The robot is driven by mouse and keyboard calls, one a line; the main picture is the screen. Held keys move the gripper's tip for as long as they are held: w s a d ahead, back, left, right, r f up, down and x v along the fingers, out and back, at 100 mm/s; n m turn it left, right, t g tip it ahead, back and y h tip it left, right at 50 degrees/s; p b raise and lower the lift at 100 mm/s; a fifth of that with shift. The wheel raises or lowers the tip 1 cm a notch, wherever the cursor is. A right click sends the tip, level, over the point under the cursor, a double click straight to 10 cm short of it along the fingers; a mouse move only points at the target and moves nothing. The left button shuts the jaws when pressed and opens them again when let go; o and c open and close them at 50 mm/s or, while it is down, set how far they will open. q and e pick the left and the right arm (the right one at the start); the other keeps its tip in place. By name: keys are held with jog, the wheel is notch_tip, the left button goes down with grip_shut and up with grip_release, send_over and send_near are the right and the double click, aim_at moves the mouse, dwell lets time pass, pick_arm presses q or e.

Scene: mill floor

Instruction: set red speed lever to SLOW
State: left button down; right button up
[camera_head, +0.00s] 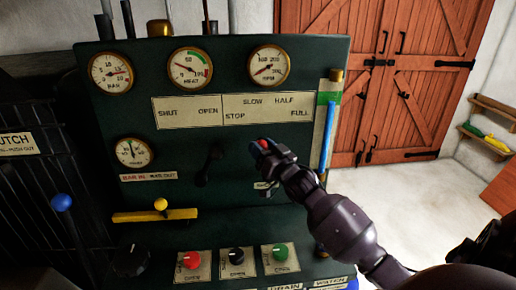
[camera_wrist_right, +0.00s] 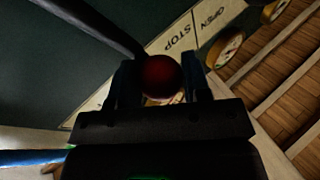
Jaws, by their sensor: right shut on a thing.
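The red speed lever's round knob (camera_head: 264,144) shows at the tip of my right gripper (camera_head: 268,150), just below the speed plate (camera_head: 268,108). The plate is marked STOP, SLOW, HALF and FULL. In the head view the knob is roughly under the gap between SLOW and HALF, and the gripper hides most of the lever. In the right wrist view the red knob (camera_wrist_right: 162,77) sits between the two fingers of my right gripper (camera_wrist_right: 162,85), which is shut on it. The lever's dark rod (camera_wrist_right: 100,25) runs from the knob to the upper left. My left gripper is not in view.
A black lever (camera_head: 208,165) stands left of my right gripper, under the SHUT and OPEN plate (camera_head: 187,111). A yellow bar (camera_head: 155,215) with a yellow knob is lower left. Red (camera_head: 192,259), black (camera_head: 237,256) and green (camera_head: 280,252) knobs line the bottom. A blue gauge tube (camera_head: 328,135) stands right.

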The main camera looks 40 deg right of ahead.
jog(key=o, duration=1.3)
jog(key=shift+c, duration=0.2)
jog(key=v, duration=1)
jog(key=shift+s+b, duration=0.35)
jog(key=shift+s, duration=0.05)
jog(key=shift+a+f, duration=0.1)
jog(key=shift+f, duration=0.05)
jog(key=s+a+f+g+h, duration=0.1)
jog(key=s+a+f+g, duration=0.35)
jog(key=f, duration=0.25)
jog(key=s+a+f+g+h, duration=0.1)
jog(key=s+a+f+g, duration=0.2)
jog(key=s+f+g, duration=0.25)
jog(key=s+a+f+n+g+y, duration=0.1)
jog(key=s+a+f+g, duration=0.25)
jog(key=s, duration=0.35)
jog(key=s+a+f+n+g, duration=0.1)
jog(key=s+a+f+g, duration=0.1)
jog(key=s+a+g, duration=0.3)
jog(key=w+f+n+t, duration=0.1)
jog(key=w+f+t, duration=0.5)
jog(key=f+t, duration=0.3)
jog(key=shift+d+f+y, duration=0.4)
jog(key=shift+d+f, duration=0.05)
jog(key=shift+f, duration=0.05)
